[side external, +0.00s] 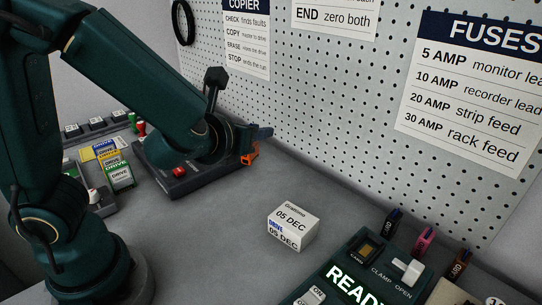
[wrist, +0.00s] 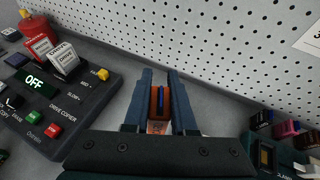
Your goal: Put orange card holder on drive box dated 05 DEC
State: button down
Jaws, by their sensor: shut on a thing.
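The orange card holder (side external: 249,155) is between the fingers of my gripper (side external: 258,141), held above the table near the pegboard. In the wrist view the orange holder (wrist: 154,104), with a blue strip in its middle, sits between the two dark fingers of my gripper (wrist: 160,88). The gripper is shut on it. The white drive box dated 05 DEC (side external: 293,226) stands on the table in the side view, nearer the camera and right of my gripper, apart from it. I cannot make out the box in the wrist view.
The dark drive copier (wrist: 68,97) stands left of my gripper. A panel reading READY (side external: 350,285) lies right of the box, with small black, pink (side external: 424,241) and brown blocks behind it. The pegboard (side external: 330,110) rises along the back. Table around the box is clear.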

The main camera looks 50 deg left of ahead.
jog(key=w+d+f, duration=0.1)
jog(key=d+f, duration=0.1)
jog(key=d, duration=0.1)
jog(key=d+f, duration=0.1)
jog(key=d, duration=0.2)
jog(key=w+d+f, duration=0.1)
jog(key=d+f, duration=0.1)
jog(key=d, duration=0.1)
jog(key=shift+w+f, duration=0.3)
jog(key=shift+w, duration=0.05)
jog(key=shift+f, duration=2.05)
jog(key=shift+f, duration=0.1)
jog(key=c, duration=0.7)
grip_release()
jog(key=shift+c, duration=0.2)
